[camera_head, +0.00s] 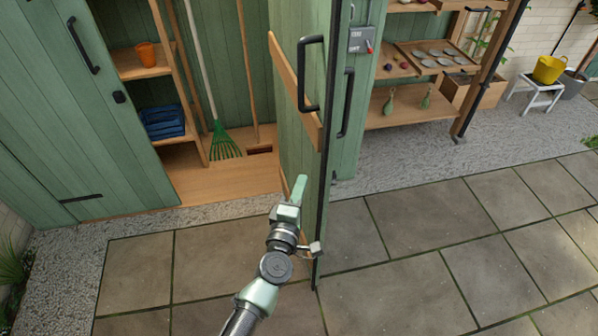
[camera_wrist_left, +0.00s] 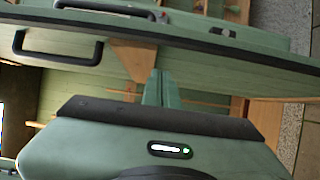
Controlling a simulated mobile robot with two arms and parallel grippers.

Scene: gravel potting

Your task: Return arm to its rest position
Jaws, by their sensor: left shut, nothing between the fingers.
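My left gripper (camera_head: 300,184) is at the end of my left arm, which reaches up from the bottom of the head view. Its pale green fingers are together and empty, in front of the lower part of the open green shed door (camera_head: 303,150). In the left wrist view the closed fingers (camera_wrist_left: 160,88) point at the door (camera_wrist_left: 215,58), which crosses the upper picture. Whether the fingers touch the door cannot be told. My right gripper is not in view.
The door has a black handle (camera_head: 311,73). Left of it, the shed interior holds a green rake (camera_head: 224,145), blue crates (camera_head: 163,122) and an orange pot (camera_head: 146,54). Shelves (camera_head: 425,108) stand at upper right. The stone paving (camera_head: 425,225) at right is clear.

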